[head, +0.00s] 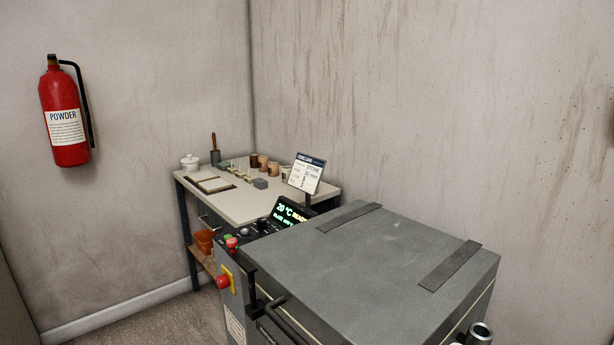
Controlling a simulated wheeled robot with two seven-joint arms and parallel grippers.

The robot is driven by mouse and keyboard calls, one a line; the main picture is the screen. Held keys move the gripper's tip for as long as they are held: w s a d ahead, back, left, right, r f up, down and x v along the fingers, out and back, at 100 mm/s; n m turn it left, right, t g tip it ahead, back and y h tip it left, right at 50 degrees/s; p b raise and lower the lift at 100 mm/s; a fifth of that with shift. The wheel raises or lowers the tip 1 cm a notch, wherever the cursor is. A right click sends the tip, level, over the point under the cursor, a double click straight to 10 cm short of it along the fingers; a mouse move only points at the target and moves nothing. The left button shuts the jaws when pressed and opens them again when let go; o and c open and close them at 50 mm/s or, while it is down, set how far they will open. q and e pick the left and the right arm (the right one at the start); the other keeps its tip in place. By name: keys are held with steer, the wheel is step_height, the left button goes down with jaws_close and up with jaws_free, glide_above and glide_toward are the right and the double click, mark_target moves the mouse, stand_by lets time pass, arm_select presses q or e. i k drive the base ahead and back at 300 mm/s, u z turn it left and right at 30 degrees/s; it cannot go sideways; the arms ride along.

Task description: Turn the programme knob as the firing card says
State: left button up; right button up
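The firing card (307,174) stands upright on a small post behind the kiln, with a dark header. Its text is mostly too small to read; one line may end in "STONE". The grey kiln (375,250) fills the lower right with its lid shut. Its tilted display (290,213) shows "20 °C", what looks like "READY", and a second line that seems to start with "GLAZE". The control panel below is seen at a steep angle, and I cannot tell the programme knob apart on it. Neither gripper is in view.
A handle (285,322) sticks out in front. A workbench (245,205) with pots and tools stands behind. A fire extinguisher (65,115) hangs left.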

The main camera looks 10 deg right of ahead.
mark_target(262, 223)
steer(key=k, duration=1.25)
steer(key=u, duration=1.1)
steer(key=i, duration=2.5)
steer(key=z, duration=0.85)
